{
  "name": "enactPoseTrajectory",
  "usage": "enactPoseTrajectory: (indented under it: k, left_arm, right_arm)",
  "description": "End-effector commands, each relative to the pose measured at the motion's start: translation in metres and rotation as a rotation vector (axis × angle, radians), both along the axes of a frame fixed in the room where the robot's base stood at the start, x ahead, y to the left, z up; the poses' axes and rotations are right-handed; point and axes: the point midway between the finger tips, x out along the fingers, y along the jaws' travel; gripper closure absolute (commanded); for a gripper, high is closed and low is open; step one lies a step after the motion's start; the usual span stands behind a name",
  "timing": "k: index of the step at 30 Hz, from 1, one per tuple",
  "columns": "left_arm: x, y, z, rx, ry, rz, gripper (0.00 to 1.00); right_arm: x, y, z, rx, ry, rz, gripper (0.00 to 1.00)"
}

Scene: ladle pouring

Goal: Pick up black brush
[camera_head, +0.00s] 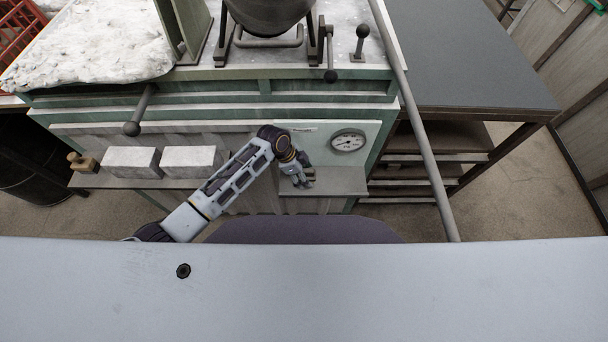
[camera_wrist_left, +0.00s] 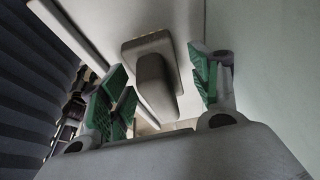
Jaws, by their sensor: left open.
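The black brush (camera_wrist_left: 155,82) shows in the left wrist view as a dark grey-brown block with a rounded handle toward the camera. It lies against a pale surface between the two spread fingers of my left gripper (camera_wrist_left: 160,88), apart from both pads. In the head view my left gripper (camera_head: 302,180) is open over the small shelf (camera_head: 338,184) under the dial. There the brush is mostly hidden by the gripper and cannot be made out clearly. My right gripper is not in view.
A round dial (camera_head: 347,141) is on the panel just right of the gripper. Two pale blocks (camera_head: 190,160) and a tan brush-like tool (camera_head: 83,162) sit on the left ledge. A long grey bar (camera_head: 424,140) slants down at the right. A dark-topped table (camera_head: 475,60) stands beyond.

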Motion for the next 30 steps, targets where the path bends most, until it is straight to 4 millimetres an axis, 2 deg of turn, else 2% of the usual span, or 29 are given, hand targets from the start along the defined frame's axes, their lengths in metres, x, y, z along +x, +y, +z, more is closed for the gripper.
enactPoseTrajectory:
  k: [8, 9, 21, 30]
  left_arm:
    - [-0.0001, 0.0000, 0.0001, 0.000, 0.000, 0.000, 0.38]
    - [-0.0001, 0.0000, 0.0001, 0.000, 0.000, 0.000, 0.40]
    - [0.0000, 0.0001, 0.0004, 0.000, 0.000, 0.000, 0.92]
    - [-0.0002, 0.0000, 0.0010, -0.001, 0.000, 0.000, 0.93]
  right_arm:
    - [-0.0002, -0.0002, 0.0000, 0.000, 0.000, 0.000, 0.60]
    - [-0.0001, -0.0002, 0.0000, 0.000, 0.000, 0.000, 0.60]
    - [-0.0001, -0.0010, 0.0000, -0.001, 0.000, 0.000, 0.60]
    - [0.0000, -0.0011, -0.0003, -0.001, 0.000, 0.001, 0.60]
